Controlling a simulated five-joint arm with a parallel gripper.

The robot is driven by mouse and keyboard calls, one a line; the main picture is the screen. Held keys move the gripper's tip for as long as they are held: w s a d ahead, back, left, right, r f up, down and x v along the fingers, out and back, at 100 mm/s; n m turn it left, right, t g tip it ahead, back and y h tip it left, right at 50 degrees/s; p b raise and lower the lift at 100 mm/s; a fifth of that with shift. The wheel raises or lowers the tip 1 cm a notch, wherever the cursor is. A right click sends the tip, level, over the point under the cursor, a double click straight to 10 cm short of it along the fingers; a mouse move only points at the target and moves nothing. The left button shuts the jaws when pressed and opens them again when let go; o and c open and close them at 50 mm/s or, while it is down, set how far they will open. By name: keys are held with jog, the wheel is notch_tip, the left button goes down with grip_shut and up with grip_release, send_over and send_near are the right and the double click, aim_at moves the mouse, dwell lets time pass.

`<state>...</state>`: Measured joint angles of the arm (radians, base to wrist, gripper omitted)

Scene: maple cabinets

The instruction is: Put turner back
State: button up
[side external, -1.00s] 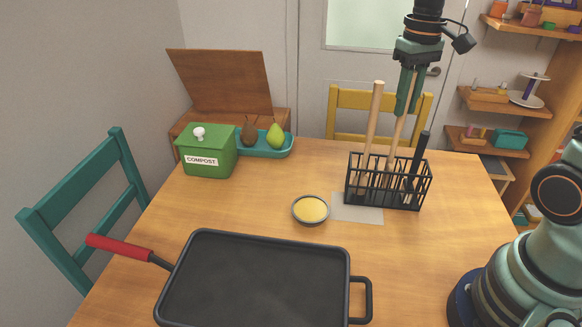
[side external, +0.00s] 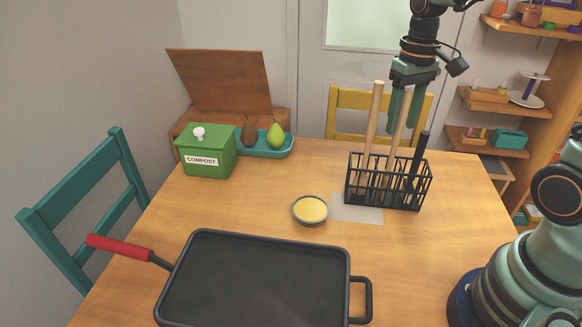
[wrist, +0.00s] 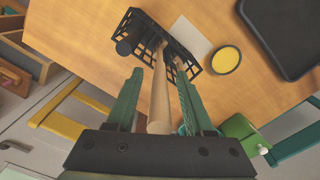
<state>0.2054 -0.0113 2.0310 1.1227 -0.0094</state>
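The black wire rack (side external: 388,190) stands on the table and holds several long-handled tools. The middle wooden handle (side external: 398,135), seemingly the turner's, stands in the rack leaning slightly; its head is hidden, so I cannot confirm what it is. My gripper (side external: 402,128) is above the rack, pointing down, with its fingers on either side of this handle. In the wrist view the handle (wrist: 160,95) runs between my fingers (wrist: 157,80) with a gap on both sides, so my gripper is open. Another wooden handle (side external: 373,125) stands to the left and a black handle (side external: 419,155) to the right.
A grey sheet (side external: 356,208) lies by the rack. A yellow-filled bowl (side external: 310,210) sits left of it. A black pan (side external: 260,280) with a red handle is in front. A green compost bin (side external: 207,155) and a teal tray (side external: 265,151) with pears stand at the back left.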

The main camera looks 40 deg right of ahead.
notch_tip(320, 180, up, 12)
jog(key=shift+r, duration=0.1)
jog(key=shift+s+a, duration=0.15)
jog(key=shift+a, duration=0.05)
jog(key=s+a+f+n+t, duration=0.2)
jog(key=s+a+f+t, duration=0.2)
jog(key=a+f+t, duration=0.1)
jog(key=shift+s+a+f+t, duration=0.3)
jog(key=shift+s+a+f, duration=0.1)
jog(key=shift+a+f, duration=0.55)
